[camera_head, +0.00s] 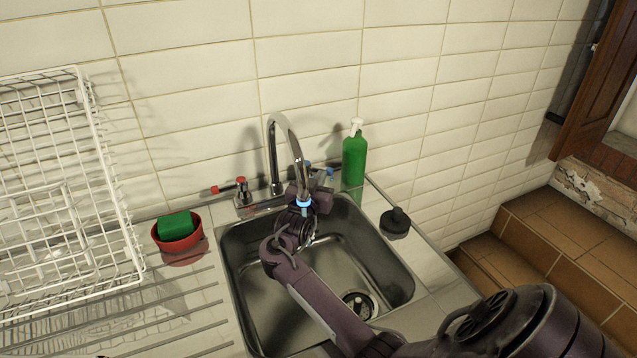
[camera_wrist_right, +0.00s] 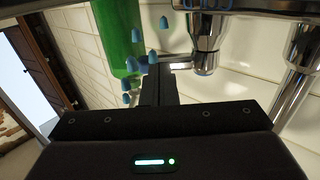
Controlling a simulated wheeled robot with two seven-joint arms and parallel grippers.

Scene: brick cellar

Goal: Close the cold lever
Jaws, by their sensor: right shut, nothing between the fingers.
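The cold lever (camera_head: 329,174), with blue tips, is on the right side of the tap behind the sink, partly hidden by my right gripper (camera_head: 308,193). In the right wrist view, the cold lever (camera_wrist_right: 178,62) is a chrome piece with several blue tips, beside a chrome tap body (camera_wrist_right: 206,48). The closed black fingers of my right gripper (camera_wrist_right: 158,82) are close to the lever and overlap it in the picture; I cannot tell whether they touch. They hold nothing. The hot lever (camera_head: 241,184) has red tips and is on the left. My left gripper is not in view.
The curved chrome spout (camera_head: 271,145) rises beside my right gripper, above the steel sink (camera_head: 250,290). A green soap bottle (camera_head: 354,160) stands just right of the cold lever. A black stopper (camera_head: 396,221), red bowl with green sponge (camera_head: 178,240) and white rack (camera_head: 130,245) surround the sink.

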